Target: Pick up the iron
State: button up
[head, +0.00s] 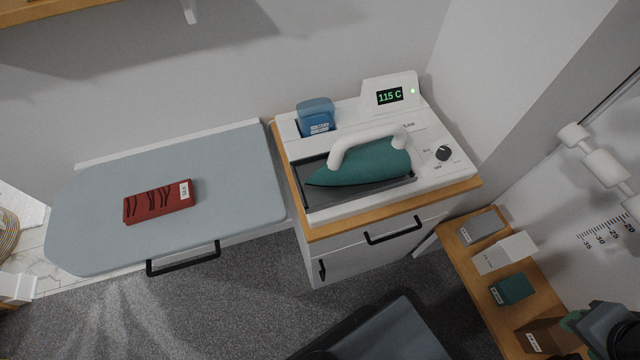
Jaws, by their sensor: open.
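The iron (362,168) has a teal body and a white handle (368,142) arched over it. It lies in the dark recessed tray (312,188) of a white station (440,175), its pointed tip to the left. The handle is unobstructed in the head view. I cannot make out my gripper's fingers in this view; only a blue-grey and black part that looks like my arm (612,328) shows at the bottom right corner, well away from the iron.
The station, reading 115 C, stands on a wood-topped cabinet (312,236). A blue container (316,117) is behind the iron. Left is a grey-blue ironing board (230,185) with a red folded item (158,202). A wooden shelf (470,262) with several boxes is at right.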

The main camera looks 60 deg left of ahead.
aim_at(356, 155)
jog(key=k, duration=0.7)
jog(key=u, duration=2.3)
jog(key=i, duration=0.1)
jog(key=z, duration=0.1)
